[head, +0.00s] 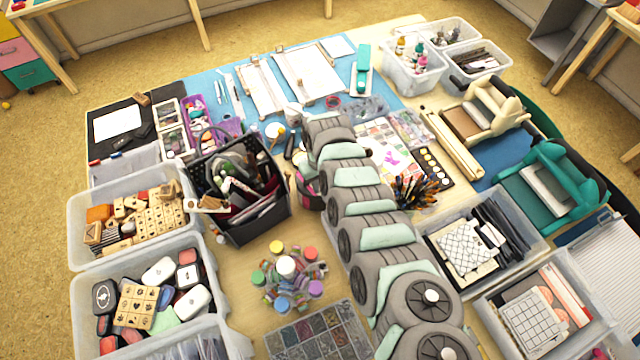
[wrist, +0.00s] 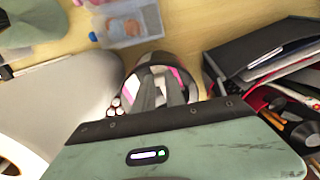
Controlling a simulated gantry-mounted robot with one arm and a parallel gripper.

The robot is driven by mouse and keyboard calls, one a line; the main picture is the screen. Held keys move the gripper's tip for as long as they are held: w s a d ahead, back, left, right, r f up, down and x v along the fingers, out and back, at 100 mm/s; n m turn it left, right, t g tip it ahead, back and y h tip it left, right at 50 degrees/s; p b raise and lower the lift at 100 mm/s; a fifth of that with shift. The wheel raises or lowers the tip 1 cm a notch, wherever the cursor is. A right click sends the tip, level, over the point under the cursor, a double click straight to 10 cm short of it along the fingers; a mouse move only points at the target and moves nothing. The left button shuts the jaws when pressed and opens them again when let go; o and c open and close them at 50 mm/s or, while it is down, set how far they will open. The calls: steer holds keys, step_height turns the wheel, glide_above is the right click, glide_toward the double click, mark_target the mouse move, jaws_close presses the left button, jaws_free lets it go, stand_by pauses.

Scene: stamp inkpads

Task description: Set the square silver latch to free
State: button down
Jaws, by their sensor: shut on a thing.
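I cannot make out the square silver latch in either view. My gripper (wrist: 163,93) shows in the wrist view as two grey fingers close together, reaching into or over a round black and pink container (wrist: 188,82). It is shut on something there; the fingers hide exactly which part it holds. In the head view a black and pink container (head: 309,190) stands beside the black basket, partly behind my arm. My fingers cannot be clearly picked out in the head view.
A full black basket (head: 262,232) stands close by; in the wrist view a black holder (wrist: 245,58) lies to the right. Paint bottles (head: 286,266), bins of stamps (head: 75,232) and a cup of pencils (head: 416,192) crowd the table. A clear pouch (wrist: 130,22) lies beyond the container.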

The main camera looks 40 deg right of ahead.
stand_by(0.4)
steer(key=shift+s+d, duration=0.2)
steer(key=shift+d, duration=0.3)
steer(key=shift+s+d, duration=0.15)
steer(key=shift+d, duration=0.35)
steer(key=c, duration=1.4)
jaws_free()
steer(key=shift+o, duration=0.2)
steer(key=shift+r, duration=0.1)
step_height(320, 180, up, 11)
steer(key=p, duration=0.1)
